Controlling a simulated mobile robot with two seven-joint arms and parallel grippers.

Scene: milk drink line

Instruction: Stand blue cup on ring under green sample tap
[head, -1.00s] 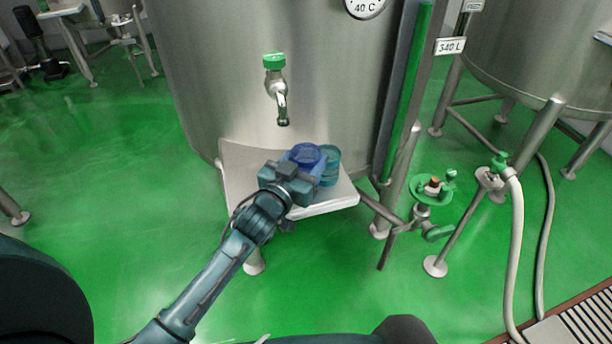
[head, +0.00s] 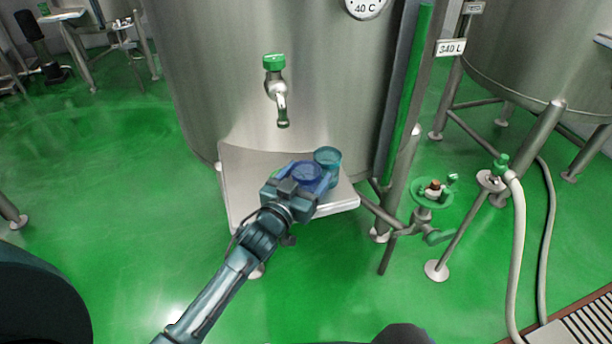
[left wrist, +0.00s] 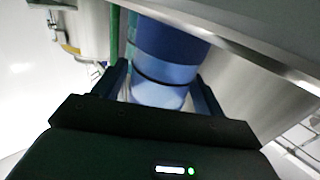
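The blue cup (head: 307,174) is between the fingers of my left gripper (head: 302,188), over the front part of the pale shelf. In the left wrist view the blue cup (left wrist: 168,60) stands between the two fingers (left wrist: 163,92), which hold it from both sides. Whether its base touches the shelf cannot be told. The green sample tap (head: 276,88) sticks out of the tank, above and left of the cup, its spout pointing down. No ring shows clearly; my gripper and the cup cover part of the shelf. My right gripper is not in view.
A teal cup (head: 328,159) stands on the shelf (head: 243,185) just behind and right of the blue cup. The steel tank (head: 215,80) rises behind the shelf. The shelf's left part is bare. A green valve (head: 432,192) and pipes are to the right.

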